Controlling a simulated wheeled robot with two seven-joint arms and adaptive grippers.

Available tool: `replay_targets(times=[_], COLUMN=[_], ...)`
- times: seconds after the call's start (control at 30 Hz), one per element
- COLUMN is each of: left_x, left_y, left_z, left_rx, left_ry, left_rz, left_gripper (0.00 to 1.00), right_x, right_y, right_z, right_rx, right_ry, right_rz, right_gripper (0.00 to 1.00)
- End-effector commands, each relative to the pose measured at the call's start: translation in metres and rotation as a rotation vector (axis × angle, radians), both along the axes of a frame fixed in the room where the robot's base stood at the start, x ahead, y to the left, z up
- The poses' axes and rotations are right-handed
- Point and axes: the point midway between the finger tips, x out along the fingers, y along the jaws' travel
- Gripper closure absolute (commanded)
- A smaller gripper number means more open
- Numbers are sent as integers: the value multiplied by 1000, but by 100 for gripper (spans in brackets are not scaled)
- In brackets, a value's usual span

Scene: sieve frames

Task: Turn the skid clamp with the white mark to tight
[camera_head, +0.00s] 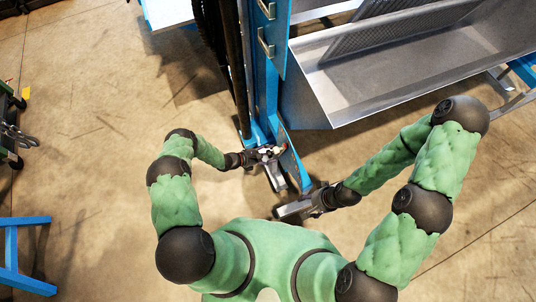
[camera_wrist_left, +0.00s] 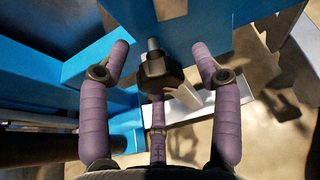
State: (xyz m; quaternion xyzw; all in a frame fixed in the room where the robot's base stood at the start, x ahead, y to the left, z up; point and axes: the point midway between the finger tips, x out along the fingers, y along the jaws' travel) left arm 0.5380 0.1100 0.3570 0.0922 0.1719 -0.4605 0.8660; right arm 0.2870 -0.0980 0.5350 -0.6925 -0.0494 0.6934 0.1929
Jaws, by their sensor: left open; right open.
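In the left wrist view a black clamp knob (camera_wrist_left: 160,72) sits on a short threaded bolt under the blue frame. A white patch (camera_wrist_left: 171,8) shows on the blue metal just above it. My left gripper (camera_wrist_left: 160,50) is open, with its purple fingers on both sides of the knob and apart from it. A third finger shows below the knob. In the head view my left gripper (camera_head: 270,153) is at the foot of the blue post, where the knob is too small to make out. My right gripper (camera_head: 288,208) is lower, beside the frame's near end, and holds nothing visible.
The blue post (camera_head: 268,90) with dark hoses rises beside my left gripper. A grey metal trough (camera_head: 400,70) stands at the upper right. A blue stand (camera_head: 14,250) is at the lower left. The concrete floor (camera_head: 90,130) on the left is largely clear.

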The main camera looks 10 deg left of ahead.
Motion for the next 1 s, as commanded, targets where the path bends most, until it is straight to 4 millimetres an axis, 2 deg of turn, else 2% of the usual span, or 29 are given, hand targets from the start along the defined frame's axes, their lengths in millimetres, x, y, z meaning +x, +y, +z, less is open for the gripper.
replay_targets(times=[0.07, 0.2, 0.27, 0.67, 1.0], left_x=[0, 0, 0, -1, -3], left_y=[0, 0, 0, -1, -2], left_z=[0, 0, 0, 1, 1], left_rx=[0, 1, 1, 22, 148], left_ry=[0, -1, -1, -35, -220], left_rz=[0, 0, 0, -2, 0], left_gripper=[36, 75, 90, 90, 90], right_x=[0, 0, 0, 0, 0], right_y=[0, 0, 0, 0, 0], right_z=[0, 0, 0, 4, 20], right_rx=[0, 0, 0, 0, 0], right_ry=[0, 0, 0, 0, 0], right_rz=[0, 0, 0, 0, 0], right_gripper=[36, 36, 36, 36, 36])
